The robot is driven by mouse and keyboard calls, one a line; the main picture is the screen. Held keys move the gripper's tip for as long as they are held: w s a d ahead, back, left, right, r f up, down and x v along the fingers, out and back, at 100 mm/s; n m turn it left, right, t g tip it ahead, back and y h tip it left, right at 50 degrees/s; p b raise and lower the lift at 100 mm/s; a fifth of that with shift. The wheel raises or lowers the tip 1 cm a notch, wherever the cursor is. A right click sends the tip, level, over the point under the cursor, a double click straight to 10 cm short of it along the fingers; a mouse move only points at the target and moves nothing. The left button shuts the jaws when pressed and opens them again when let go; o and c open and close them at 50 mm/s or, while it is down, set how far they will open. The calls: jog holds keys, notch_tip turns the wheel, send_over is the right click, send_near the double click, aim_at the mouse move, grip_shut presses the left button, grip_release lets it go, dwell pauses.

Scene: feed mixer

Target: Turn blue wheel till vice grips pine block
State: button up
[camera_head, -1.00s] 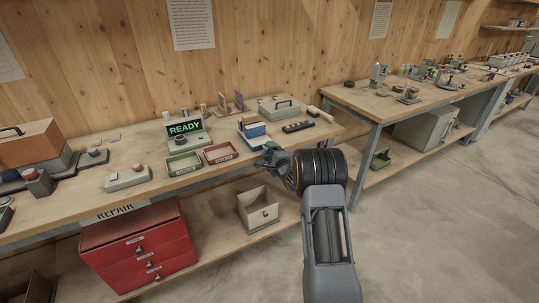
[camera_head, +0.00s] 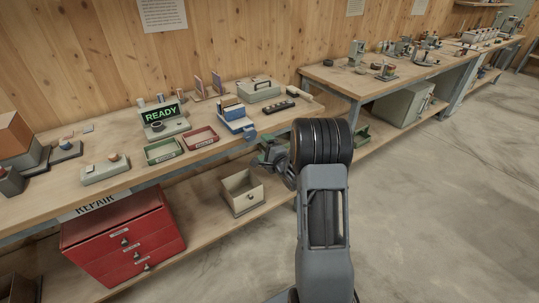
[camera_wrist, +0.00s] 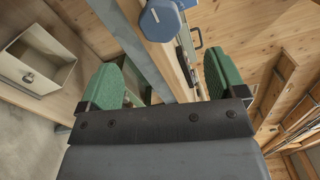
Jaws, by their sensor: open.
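The blue vice (camera_head: 231,112) stands near the front edge of the workbench in the head view. A pale strip between its blue parts may be the pine block, but it is too small to be sure. The blue wheel (camera_head: 250,134) sticks out at the vice's front, over the bench edge. In the wrist view the blue wheel (camera_wrist: 160,19) is at the top, ahead of the fingers and apart from them. My gripper (camera_head: 268,154) is low and to the right of the wheel. Its two green fingers (camera_wrist: 160,80) are spread with nothing between them.
The workbench edge (camera_wrist: 128,48) runs close by the gripper. An open drawer-like bin (camera_head: 241,193) sits on the lower shelf (camera_head: 200,207). Green (camera_head: 164,152) and red (camera_head: 201,138) trays and a READY display (camera_head: 160,113) are left of the vice. Open floor (camera_head: 430,210) lies right.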

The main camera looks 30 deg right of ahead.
jog(key=shift+s+d, duration=0.2)
jog(key=shift+s, duration=1.6)
jog(key=s+d+f+n+g+h, duration=0.4)
jog(key=f+n+g, duration=0.25)
jog(key=f, duration=0.25)
jog(key=s+a+r+n+g, duration=0.2)
jog(key=s+n+g, duration=0.1)
jog(key=s+g, duration=0.2)
jog(key=s+a+r+n+g+y+p, duration=0.2)
jog(key=s+a+r+n+p, duration=0.3)
jog(key=s+a+r+n, duration=0.5)
jog(key=s+a+r+g, duration=0.1)
jog(key=s+a+r, duration=0.5)
jog(key=a+r, duration=0.2)
jog(key=shift+p+v, duration=0.35)
jog(key=shift+v, duration=0.65)
